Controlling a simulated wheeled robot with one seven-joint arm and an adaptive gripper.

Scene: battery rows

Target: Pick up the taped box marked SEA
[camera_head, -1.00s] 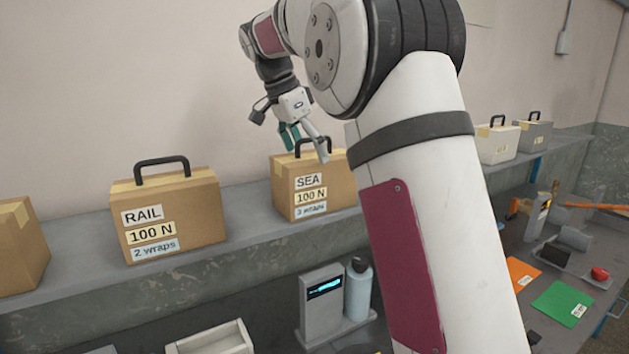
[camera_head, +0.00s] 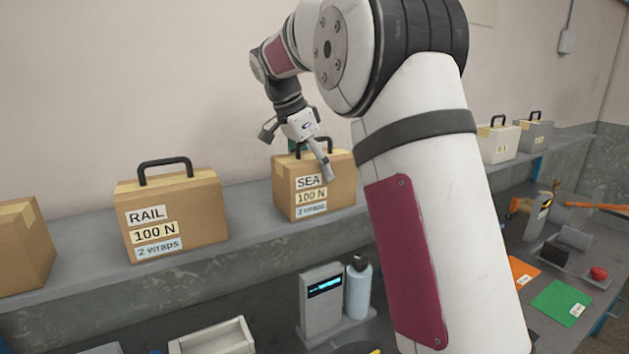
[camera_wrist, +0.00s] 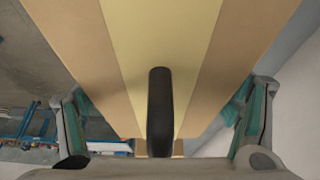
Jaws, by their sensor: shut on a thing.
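The SEA box (camera_head: 299,207) is a tan carton with tape on top, a dark handle and labels reading SEA, 100 N and 2 wraps. It stands upright on the grey shelf (camera_head: 247,225). My gripper (camera_head: 312,160) is over its top, with one finger down against the front face; the other finger is mostly hidden. In the wrist view, the teal-padded fingers lie on both sides of the taped carton, and the handle (camera_wrist: 160,112) runs between them. My gripper is shut on the box body, not visibly on the handle.
A RAIL box (camera_head: 207,200) stands left on the shelf, with another carton (camera_head: 22,255) at the far left. Pale (camera_head: 498,143) and grey (camera_head: 533,135) handled cases stand right. Below are a display device (camera_head: 322,305), a bottle (camera_head: 358,290) and a tray (camera_head: 212,340).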

